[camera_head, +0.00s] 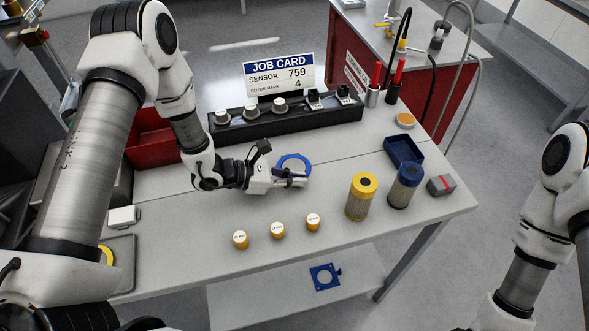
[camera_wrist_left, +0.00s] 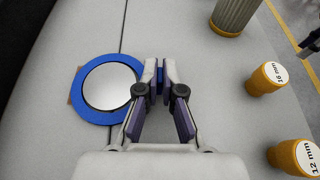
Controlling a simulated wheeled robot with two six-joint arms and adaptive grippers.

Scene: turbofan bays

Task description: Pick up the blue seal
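The blue seal (camera_head: 294,158) is a flat blue ring around a pale, shiny middle on the workbench, in front of the black rack. In the left wrist view the seal (camera_wrist_left: 82,112) lies to the left of the fingers, with a tan corner showing at its left edge. My left gripper (camera_head: 303,180) is low over the bench at the seal's near edge. In the wrist view its fingertips (camera_wrist_left: 160,76) are close together, with a narrow blue piece between them that looks like a tab of the seal. My right arm shows at the right edge; its gripper is out of view.
A yellow-topped filter (camera_head: 361,196), a blue-topped filter (camera_head: 404,186) and a blue tray (camera_head: 417,147) stand to the right. The black rack (camera_head: 240,131) with fittings and the job card (camera_head: 279,76) are behind.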

